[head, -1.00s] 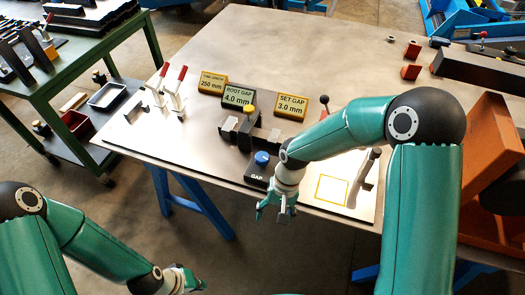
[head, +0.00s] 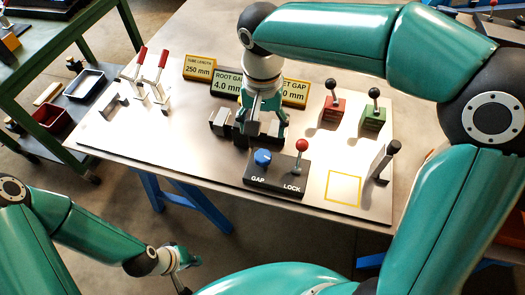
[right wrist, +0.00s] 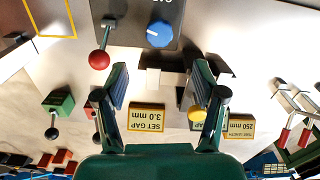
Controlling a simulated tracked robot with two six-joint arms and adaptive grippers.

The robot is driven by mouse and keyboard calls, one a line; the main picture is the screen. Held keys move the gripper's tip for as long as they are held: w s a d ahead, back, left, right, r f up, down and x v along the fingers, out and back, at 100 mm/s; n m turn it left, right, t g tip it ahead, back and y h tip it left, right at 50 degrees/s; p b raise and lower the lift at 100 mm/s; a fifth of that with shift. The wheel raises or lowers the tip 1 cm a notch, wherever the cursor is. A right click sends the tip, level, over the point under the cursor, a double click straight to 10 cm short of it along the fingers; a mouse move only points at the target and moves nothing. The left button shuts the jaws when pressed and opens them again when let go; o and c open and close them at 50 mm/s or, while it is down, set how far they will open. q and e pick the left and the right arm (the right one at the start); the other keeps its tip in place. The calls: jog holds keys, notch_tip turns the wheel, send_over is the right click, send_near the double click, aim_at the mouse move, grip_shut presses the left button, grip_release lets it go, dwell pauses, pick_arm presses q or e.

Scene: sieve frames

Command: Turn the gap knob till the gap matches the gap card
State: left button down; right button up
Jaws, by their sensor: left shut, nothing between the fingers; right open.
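The blue gap knob (head: 263,157) sits on a black box (head: 275,178) marked GAP and LOCK, near the table's front edge. It also shows in the right wrist view (right wrist: 159,34). The red-balled lock lever (head: 301,147) stands beside it. A green ROOT GAP card (head: 227,84) reads 4.0 mm; a yellow SET GAP card (right wrist: 147,117) reads 3.0 mm. My right gripper (head: 259,135) is open and empty, above the dark gap fixture (head: 219,124) behind the box, hiding part of it and both cards. My left gripper (head: 187,262) is shut and empty, off the table's front edge.
A yellow TUBE LENGTH card (head: 199,67) reads 250 mm. Red-handled clamps (head: 154,76) stand at the left. A red lever block (head: 331,108) and a green one (head: 374,117) stand at the right. A yellow outlined square (head: 343,188) is empty.

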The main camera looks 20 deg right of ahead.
aim_at(263, 155)
notch_tip(263, 155, down, 10)
jog(key=shift+f, duration=0.2)
jog(key=c, duration=1.1)
jog(key=shift+c, duration=0.2)
